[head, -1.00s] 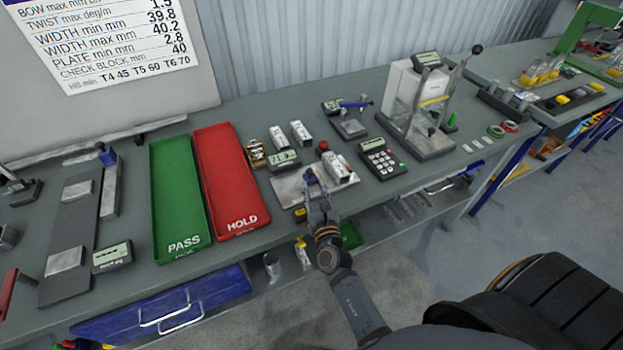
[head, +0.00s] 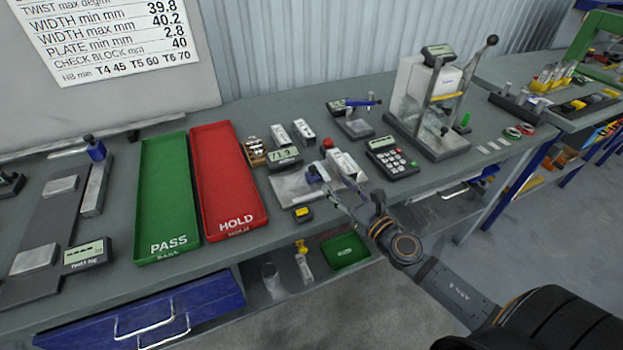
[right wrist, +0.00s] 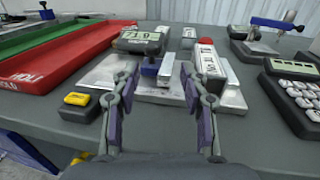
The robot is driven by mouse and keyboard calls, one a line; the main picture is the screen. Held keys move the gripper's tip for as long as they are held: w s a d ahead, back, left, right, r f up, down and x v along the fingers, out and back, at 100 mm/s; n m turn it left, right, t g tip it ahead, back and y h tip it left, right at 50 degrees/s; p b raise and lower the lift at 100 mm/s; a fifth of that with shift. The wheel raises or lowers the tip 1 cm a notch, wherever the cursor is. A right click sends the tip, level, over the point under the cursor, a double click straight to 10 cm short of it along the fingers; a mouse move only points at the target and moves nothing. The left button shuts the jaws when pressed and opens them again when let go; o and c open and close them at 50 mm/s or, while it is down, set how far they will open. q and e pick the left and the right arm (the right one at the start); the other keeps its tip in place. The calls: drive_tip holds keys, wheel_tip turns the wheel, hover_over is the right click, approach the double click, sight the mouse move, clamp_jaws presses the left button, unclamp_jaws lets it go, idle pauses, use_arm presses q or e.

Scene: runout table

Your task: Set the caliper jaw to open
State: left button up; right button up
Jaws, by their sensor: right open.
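What looks like the caliper is a bare metal plate (head: 290,188) with a small display (head: 285,158) behind it, whose digits are not fully clear. A blue jaw piece (right wrist: 149,66) stands on the plate, and its blue top shows in the head view (head: 314,174). A silver block (right wrist: 172,68) lies right of the jaw piece. My right gripper (right wrist: 160,74) is open, its fingers spread in front of the plate, with the blue piece and block seen between the tips. I cannot tell whether they touch. My left gripper is not in view.
Left are the red HOLD tray (head: 228,190) and green PASS tray (head: 165,200). A keypad device (head: 390,158) sits right of the plate, and a lever press (head: 433,100) stands behind it. A small yellow-faced device (head: 302,213) lies at the bench's front edge. A red knob (right wrist: 206,41) stands behind the right finger.

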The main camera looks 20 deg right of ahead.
sight(315, 170)
drive_tip(key=shift+a+y, duration=0.4)
drive_tip(key=shift+a, duration=0.15)
drive_tip(key=shift+w+d+r+p, duration=0.15)
drive_tip(key=shift+d+r+p, duration=0.05)
drive_tip(key=shift+r+p, duration=0.15)
drive_tip(key=p+x, duration=0.1)
drive_tip(key=p, duration=0.1)
drive_tip(key=p+x, duration=0.1)
drive_tip(key=x, duration=0.1)
drive_tip(key=shift+r+p, duration=0.2)
drive_tip(key=shift+p, duration=0.2)
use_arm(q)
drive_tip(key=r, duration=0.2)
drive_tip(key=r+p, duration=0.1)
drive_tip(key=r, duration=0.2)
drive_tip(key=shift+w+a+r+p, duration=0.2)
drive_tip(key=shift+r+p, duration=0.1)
use_arm(e)
drive_tip(key=x, duration=0.2)
drive_tip(key=f+x, duration=0.1)
drive_tip(key=x, duration=0.4)
drive_tip(key=shift+a+f, duration=0.15)
drive_tip(key=shift+a, duration=0.05)
drive_tip(key=shift+c, duration=0.3)
clamp_jaws()
